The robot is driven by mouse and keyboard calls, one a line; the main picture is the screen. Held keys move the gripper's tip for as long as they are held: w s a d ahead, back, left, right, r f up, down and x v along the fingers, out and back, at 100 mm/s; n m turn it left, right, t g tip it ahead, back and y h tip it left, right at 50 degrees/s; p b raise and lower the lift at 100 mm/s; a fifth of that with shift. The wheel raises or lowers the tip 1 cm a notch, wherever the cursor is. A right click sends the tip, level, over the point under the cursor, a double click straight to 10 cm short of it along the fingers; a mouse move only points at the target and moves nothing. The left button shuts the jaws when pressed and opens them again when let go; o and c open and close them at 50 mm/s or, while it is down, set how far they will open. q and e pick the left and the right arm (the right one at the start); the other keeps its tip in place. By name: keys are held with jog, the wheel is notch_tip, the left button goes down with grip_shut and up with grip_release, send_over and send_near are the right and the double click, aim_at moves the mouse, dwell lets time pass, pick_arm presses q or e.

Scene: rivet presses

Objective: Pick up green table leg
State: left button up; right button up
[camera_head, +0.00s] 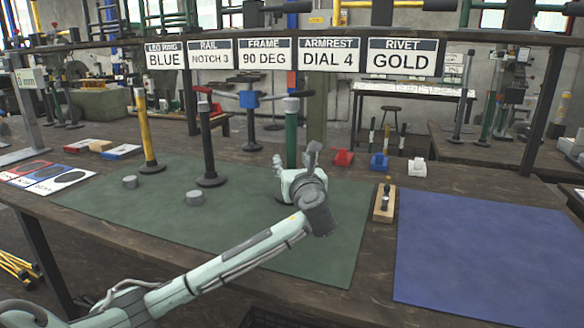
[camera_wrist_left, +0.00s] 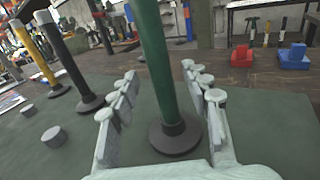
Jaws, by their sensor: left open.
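The green table leg (camera_head: 291,133) stands upright on its dark round base on the green mat (camera_head: 232,246). In the left wrist view the green leg (camera_wrist_left: 155,70) rises between the fingers of my left gripper (camera_wrist_left: 160,105), with gaps visible on both sides. The gripper is open. In the head view my left gripper (camera_head: 294,160) is at the lower part of the leg and hides its base. My right gripper is not in view.
A black leg (camera_head: 207,145) and a yellow leg (camera_head: 146,130) stand upright to the left. Two grey cylinders (camera_head: 194,198) lie near them. A wooden block with a pin (camera_head: 384,204) sits right of my gripper. The blue mat (camera_head: 480,250) is clear. Red and blue holders (camera_head: 379,161) stand behind.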

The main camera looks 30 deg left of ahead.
pick_arm(q)
jog(key=shift+x, duration=1.3)
grip_shut()
